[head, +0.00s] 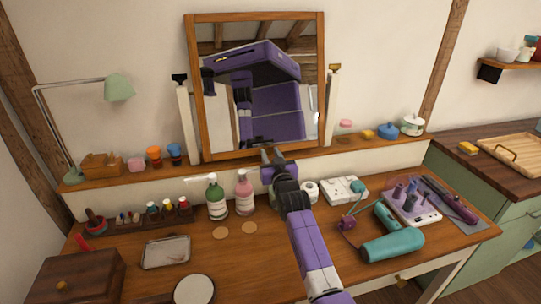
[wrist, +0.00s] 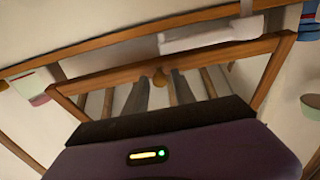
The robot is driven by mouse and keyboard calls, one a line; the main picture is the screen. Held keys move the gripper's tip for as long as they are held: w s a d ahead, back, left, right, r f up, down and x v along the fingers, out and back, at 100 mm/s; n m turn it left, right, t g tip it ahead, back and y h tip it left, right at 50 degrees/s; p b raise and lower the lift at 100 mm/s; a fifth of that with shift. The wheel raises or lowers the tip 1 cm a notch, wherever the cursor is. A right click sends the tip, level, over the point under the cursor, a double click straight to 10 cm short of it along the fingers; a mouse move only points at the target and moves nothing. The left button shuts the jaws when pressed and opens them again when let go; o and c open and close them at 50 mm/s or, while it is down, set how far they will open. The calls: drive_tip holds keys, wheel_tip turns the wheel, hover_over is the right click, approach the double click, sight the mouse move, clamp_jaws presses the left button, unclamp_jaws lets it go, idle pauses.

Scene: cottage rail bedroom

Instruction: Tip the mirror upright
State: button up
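The mirror (head: 305,120) has a brown wooden frame and stands on the ledge between two pale posts, the left one (head: 184,120) and the right one (head: 329,115). Its frame looks wider at the top than at the bottom, and its glass reflects my purple body and roof beams. I cannot tell its exact tilt. My gripper (head: 271,154) is at the middle of its lower edge.
The ledge (head: 112,178) holds jars and a green lamp (head: 118,87). On the desk below, a green bottle (head: 215,198) and a pink bottle (head: 244,191) stand left of my arm; a teal hair dryer (head: 391,246) lies right. Free room above the ledge is narrow.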

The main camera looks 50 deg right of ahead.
clamp_jaws()
idle(1.2)
